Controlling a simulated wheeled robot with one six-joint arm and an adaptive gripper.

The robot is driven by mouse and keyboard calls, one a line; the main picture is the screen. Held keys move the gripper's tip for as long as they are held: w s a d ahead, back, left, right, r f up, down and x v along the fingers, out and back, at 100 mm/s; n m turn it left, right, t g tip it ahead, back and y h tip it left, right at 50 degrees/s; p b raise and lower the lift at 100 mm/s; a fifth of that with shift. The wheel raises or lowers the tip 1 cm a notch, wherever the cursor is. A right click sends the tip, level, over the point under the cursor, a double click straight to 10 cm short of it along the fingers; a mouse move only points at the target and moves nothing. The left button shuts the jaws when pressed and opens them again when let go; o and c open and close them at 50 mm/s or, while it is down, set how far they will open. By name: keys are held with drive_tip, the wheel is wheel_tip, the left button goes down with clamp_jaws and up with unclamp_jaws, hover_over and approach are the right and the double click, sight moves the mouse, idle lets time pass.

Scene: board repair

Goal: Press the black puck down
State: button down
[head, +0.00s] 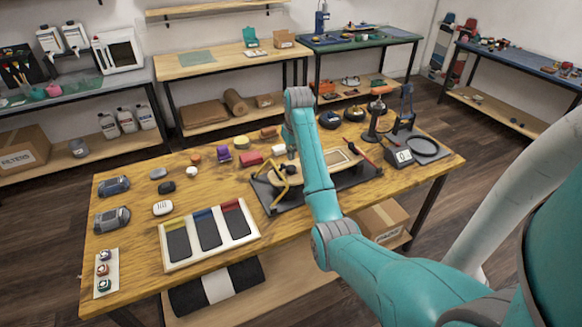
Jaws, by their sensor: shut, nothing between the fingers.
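A small black round thing (292,169), which looks like the black puck, sits at the left part of the repair board (264,180) on the wooden workbench. A yellow bent clamp or frame (279,188) stands right beside it. My gripper (291,155) points down just above the black thing, shut and empty. It is small in this view, and I cannot tell whether its fingertips touch the black thing. My forearm hides part of the board.
A tray with colored-topped panels (207,262) lies left of the board. Loose blocks and two grey devices (112,218) are farther left. A scale (401,157) and a round black-rimmed tool (424,147) stand at the right.

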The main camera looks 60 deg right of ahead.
sight(291, 168)
drive_tip(key=shift+r, duration=1.95)
